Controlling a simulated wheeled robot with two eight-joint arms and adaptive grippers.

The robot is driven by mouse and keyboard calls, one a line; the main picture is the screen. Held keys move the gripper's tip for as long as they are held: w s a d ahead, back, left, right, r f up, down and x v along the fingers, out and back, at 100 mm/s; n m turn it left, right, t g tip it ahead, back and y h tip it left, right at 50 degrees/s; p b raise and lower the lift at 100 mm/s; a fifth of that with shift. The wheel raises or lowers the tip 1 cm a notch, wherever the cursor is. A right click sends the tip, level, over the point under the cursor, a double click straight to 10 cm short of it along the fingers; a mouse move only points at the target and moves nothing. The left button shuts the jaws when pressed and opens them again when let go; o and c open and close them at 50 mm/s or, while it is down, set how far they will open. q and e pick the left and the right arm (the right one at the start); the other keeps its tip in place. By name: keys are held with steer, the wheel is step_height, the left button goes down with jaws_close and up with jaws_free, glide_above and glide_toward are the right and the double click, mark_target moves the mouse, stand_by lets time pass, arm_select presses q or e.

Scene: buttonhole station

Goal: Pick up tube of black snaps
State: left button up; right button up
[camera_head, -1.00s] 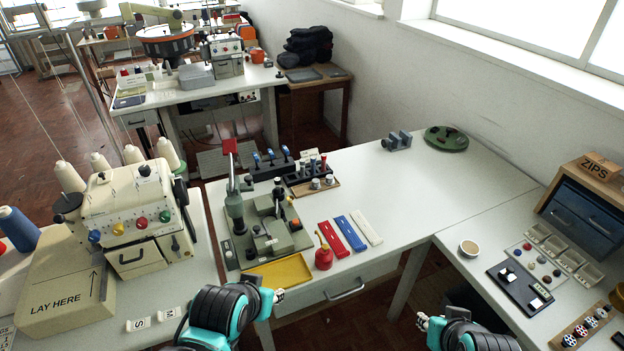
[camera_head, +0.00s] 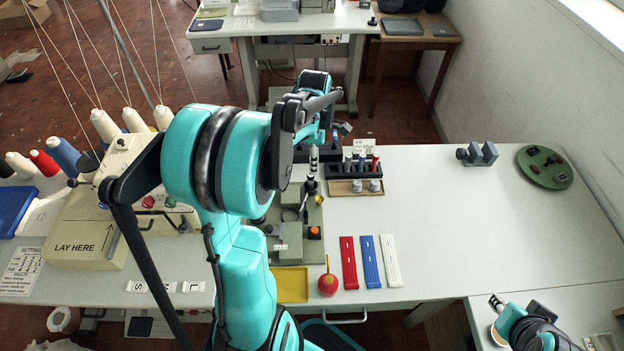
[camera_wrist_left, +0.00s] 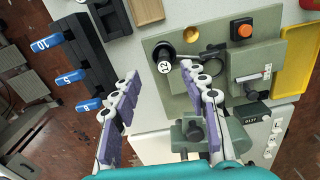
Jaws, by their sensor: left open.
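I cannot tell for sure which thing is the tube of black snaps. A black rack (camera_head: 376,170) on the table holds several small upright pieces with grey, blue and red tops. My left gripper (camera_head: 343,129) is at the far side of the table, near another rack and the green press, mostly hidden by its own arm. In the left wrist view its two fingers (camera_wrist_left: 159,76) are spread and empty above the green press (camera_wrist_left: 222,62). A rack (camera_wrist_left: 98,40) with blue handles numbered 10, 5 and 8 is left of them.
Red (camera_head: 349,262), blue (camera_head: 371,262) and white (camera_head: 391,261) strips lie at the table's front, beside a red oil can (camera_head: 327,284) and yellow tray (camera_head: 291,284). A grey clamp (camera_head: 478,154) and green disc (camera_head: 545,166) stand far right. The table's right half is largely clear.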

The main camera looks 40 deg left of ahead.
mark_target(311, 176)
arm_select(q)
steer(key=shift+s+a+f+n, duration=0.15)
steer(key=shift+a+f+n, duration=0.15)
steer(key=shift+f, duration=0.05)
steer(key=shift+s+f+b, duration=0.15)
steer(key=shift+f+b, duration=0.35)
steer(key=shift+f, duration=0.85)
step_height(311, 176, down, 4)
steer(key=b, duration=0.2)
steer(key=shift+s+d+f+b, duration=0.1)
steer(key=shift+f+b, duration=0.1)
steer(key=shift+b, duration=0.1)
steer(key=shift+f, duration=0.15)
jaws_close()
